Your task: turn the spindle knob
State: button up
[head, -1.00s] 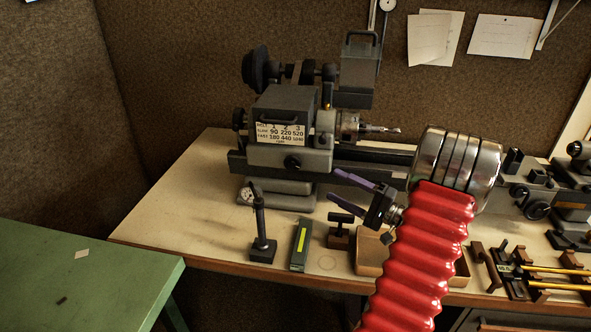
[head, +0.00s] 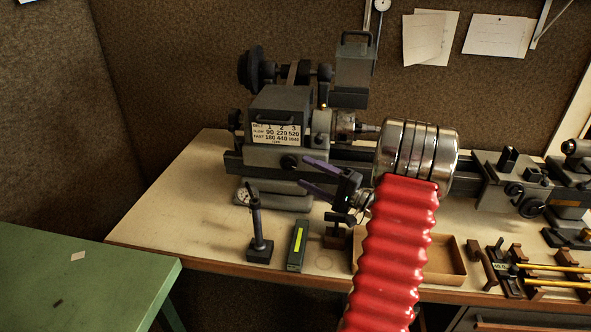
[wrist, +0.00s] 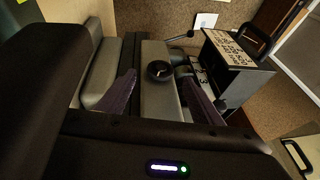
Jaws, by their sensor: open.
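The lathe headstock (head: 275,112) stands on the bench, with a speed chart on its front. A round black knob (head: 289,162) sits low on the headstock's front face. In the wrist view a black knob (wrist: 158,71) shows ahead, between the two fingers. Another dark knob (head: 236,120) sticks out at the headstock's left end. The pictures do not label which one is the spindle knob. My gripper (head: 302,171) is open, its purple fingers spread and empty. In the head view its fingertips lie just right of and below the front knob, with no clear contact.
The chuck (head: 344,126) and lathe bed lie right of the headstock. A black upright stand (head: 257,225), a dark green box (head: 298,244) and a shallow tan tray (head: 450,265) are on the front of the bench. A green table (head: 80,280) is at the left.

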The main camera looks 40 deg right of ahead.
aim_at(291, 166)
jog(key=shift+x, duration=2.4)
jog(key=shift+c, duration=0.4)
jog(key=c, duration=1)
jog(key=shift+r+n+g+h, duration=0.2)
jog(key=shift+n+g, duration=0.15)
jog(key=shift+g, duration=0.35)
jog(key=shift+r+n+g+h, duration=0.15)
jog(key=shift+n+g, duration=0.2)
jog(key=shift+g, duration=0.85)
jog(key=shift+s+f, duration=0.1)
